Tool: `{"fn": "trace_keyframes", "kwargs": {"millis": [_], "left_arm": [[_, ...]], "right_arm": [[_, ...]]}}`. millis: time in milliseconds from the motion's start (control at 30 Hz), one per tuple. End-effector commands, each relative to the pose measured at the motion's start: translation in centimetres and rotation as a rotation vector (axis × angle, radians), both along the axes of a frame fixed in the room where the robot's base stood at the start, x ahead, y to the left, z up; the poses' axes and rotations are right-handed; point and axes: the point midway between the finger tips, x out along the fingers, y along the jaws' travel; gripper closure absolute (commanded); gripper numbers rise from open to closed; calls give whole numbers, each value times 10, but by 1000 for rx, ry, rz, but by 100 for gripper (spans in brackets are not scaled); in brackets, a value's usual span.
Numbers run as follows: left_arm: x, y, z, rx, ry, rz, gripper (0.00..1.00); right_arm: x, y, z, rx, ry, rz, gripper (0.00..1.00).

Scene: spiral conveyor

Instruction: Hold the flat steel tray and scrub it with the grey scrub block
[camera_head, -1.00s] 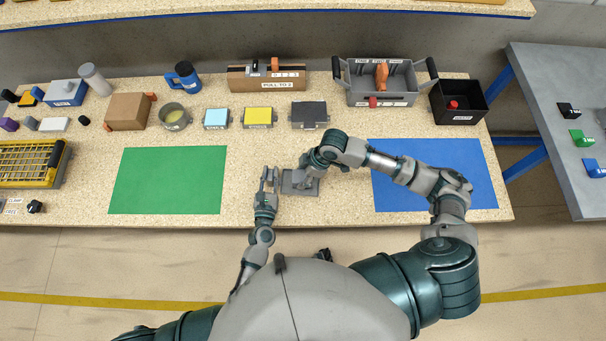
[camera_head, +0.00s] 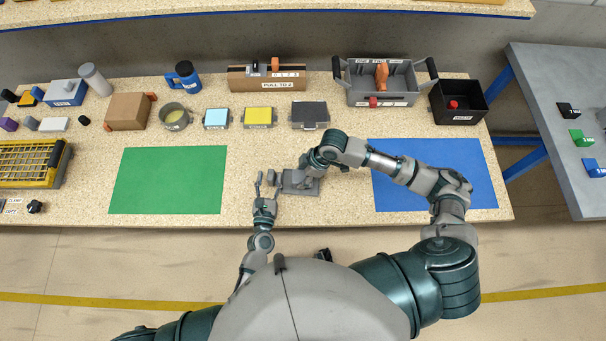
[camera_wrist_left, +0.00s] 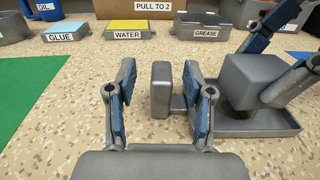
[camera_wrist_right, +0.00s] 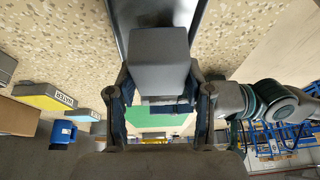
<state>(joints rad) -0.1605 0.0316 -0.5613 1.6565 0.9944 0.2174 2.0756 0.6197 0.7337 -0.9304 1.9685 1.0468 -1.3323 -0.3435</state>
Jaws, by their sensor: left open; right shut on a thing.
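The flat steel tray (camera_head: 304,189) lies on the bench between the green and blue mats, and also shows in the left wrist view (camera_wrist_left: 255,130). A grey upright handle (camera_wrist_left: 160,92) joins its left side by a short stem. My left gripper (camera_head: 268,182) is open. Its fingers (camera_wrist_left: 159,75) stand either side of the handle, not touching it in the left wrist view. My right gripper (camera_wrist_right: 163,95) is shut on the grey scrub block (camera_wrist_right: 160,60), holding it at the tray's top. The block shows in the left wrist view (camera_wrist_left: 253,82); whether it touches the tray is unclear.
A green mat (camera_head: 168,180) lies left and a blue mat (camera_head: 434,175) right, partly under my right arm. Behind are glue (camera_head: 216,119), water (camera_head: 258,117) and grease (camera_head: 310,114) pads. A toolbox (camera_head: 380,85) and black bin (camera_head: 459,103) stand back right.

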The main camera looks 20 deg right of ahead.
Motion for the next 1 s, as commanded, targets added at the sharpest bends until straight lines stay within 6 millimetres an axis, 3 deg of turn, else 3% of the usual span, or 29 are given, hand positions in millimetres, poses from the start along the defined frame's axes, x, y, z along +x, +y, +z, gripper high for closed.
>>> {"fn": "trace_keyframes", "kwargs": {"millis": [1000], "left_arm": [[17, -7, 0, 0, -1, 0, 48]], "right_arm": [[0, 0, -5, 1, 2, 0, 85]]}}
